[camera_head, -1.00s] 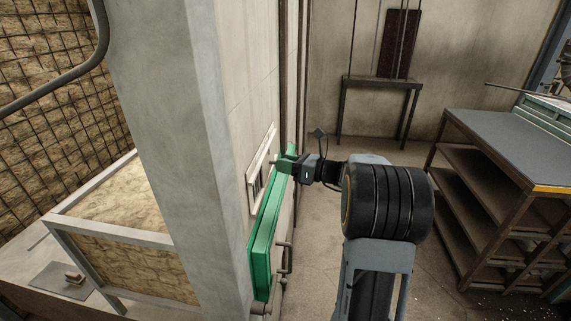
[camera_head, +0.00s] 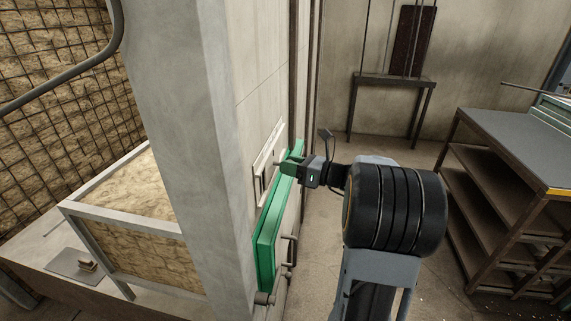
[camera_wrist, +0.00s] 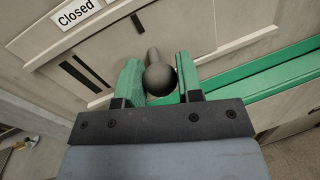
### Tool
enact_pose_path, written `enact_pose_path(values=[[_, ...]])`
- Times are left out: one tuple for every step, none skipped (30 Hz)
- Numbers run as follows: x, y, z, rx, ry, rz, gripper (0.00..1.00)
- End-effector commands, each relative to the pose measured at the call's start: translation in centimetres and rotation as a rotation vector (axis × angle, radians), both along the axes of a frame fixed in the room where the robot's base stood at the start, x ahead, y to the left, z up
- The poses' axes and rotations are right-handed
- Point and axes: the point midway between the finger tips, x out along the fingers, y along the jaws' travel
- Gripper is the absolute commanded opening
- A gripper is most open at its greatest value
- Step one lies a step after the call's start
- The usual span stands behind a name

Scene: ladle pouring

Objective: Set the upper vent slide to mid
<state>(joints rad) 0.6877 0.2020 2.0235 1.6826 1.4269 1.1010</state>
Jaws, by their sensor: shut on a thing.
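The upper vent (camera_head: 264,172) is a pale framed panel on the wall, left of my gripper. In the wrist view its face shows dark slots (camera_wrist: 86,74) left of my fingers, and a "Closed" label (camera_wrist: 76,14) above. A dark round knob (camera_wrist: 160,79) on a short stem stands out from the slide. My gripper (camera_head: 284,161) has green fingers; in the wrist view the gripper (camera_wrist: 159,84) is shut on the knob, one finger each side. The slide's exact position along the slots is hard to tell.
A green bar (camera_head: 270,241) runs along the wall just below the vent, close under my gripper. Grey pipe ends (camera_head: 265,298) stick out below it. A shelf unit (camera_head: 505,185) stands at the right. Open floor lies between.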

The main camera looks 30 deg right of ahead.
Motion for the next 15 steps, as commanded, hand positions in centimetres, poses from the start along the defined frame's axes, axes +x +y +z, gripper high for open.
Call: enact_pose_path(values=[[0.02,-0.06,0.05,0.0,-0.001,-0.002,0.0],[0.02,-0.06,0.04,0.0,-0.001,-0.002,0.0],[0.03,-0.05,0.04,0.0,-0.001,-0.002,0.0],[0.04,-0.04,0.04,0.0,-0.001,-0.002,0.36],[0.05,-0.04,0.04,0.0,-0.001,-0.002,0.39],[0.05,-0.02,0.04,0.0,-0.001,-0.001,0.43],[0.05,-0.02,0.03,0.0,-0.001,-0.001,0.46],[0.06,0.01,0.02,-0.001,0.0,-0.001,0.49],[0.07,0.03,0.03,-0.001,-0.001,0.0,0.53],[0.07,0.04,0.02,-0.001,-0.001,0.0,0.55],[0.08,0.05,0.01,-0.001,-0.001,0.0,0.58],[0.08,0.06,0.01,-0.001,-0.001,0.0,0.58],[0.08,0.08,0.0,-0.001,-0.001,0.001,0.58],[0.09,0.08,0.0,0.0,0.0,0.001,0.58],[0.09,0.09,0.0,0.0,0.0,0.001,0.58]])
